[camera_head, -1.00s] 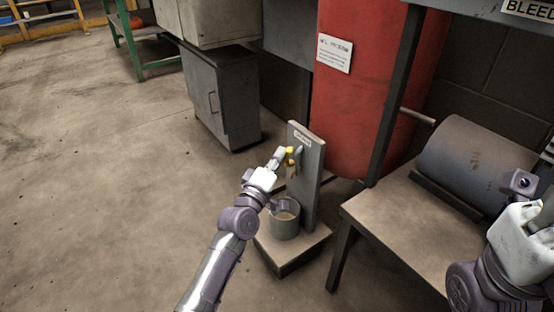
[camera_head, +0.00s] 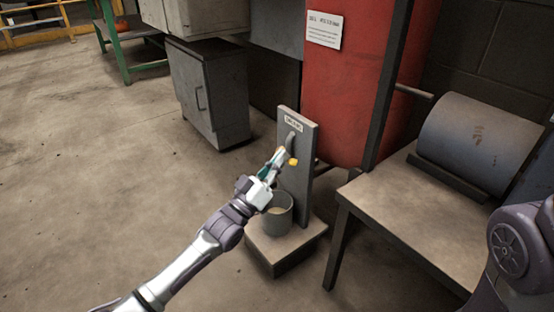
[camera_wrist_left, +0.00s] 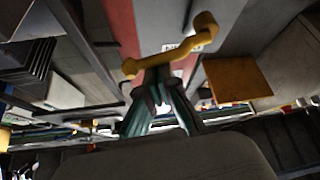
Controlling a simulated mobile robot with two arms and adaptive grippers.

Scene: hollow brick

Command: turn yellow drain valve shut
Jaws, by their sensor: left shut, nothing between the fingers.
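The yellow drain valve (camera_head: 293,162) is on the front of an upright grey board (camera_head: 301,185). My left gripper (camera_head: 280,153) is at the valve and hides much of it in the head view. In the left wrist view, the yellow valve handle (camera_wrist_left: 205,27) runs diagonally just beyond the fingertips of my left gripper (camera_wrist_left: 157,78). The fingers are shut with nothing between them. The tips look very close to the handle; I cannot tell if they touch it. My right gripper is out of view; only part of my right arm shows at the right edge.
A grey bucket (camera_head: 278,217) stands below the valve on a low base (camera_head: 285,248). A red tank (camera_head: 345,95) is behind the board. A table (camera_head: 405,205) bearing a grey cylinder (camera_head: 478,140) is to the right. The floor (camera_head: 110,185) at left is open.

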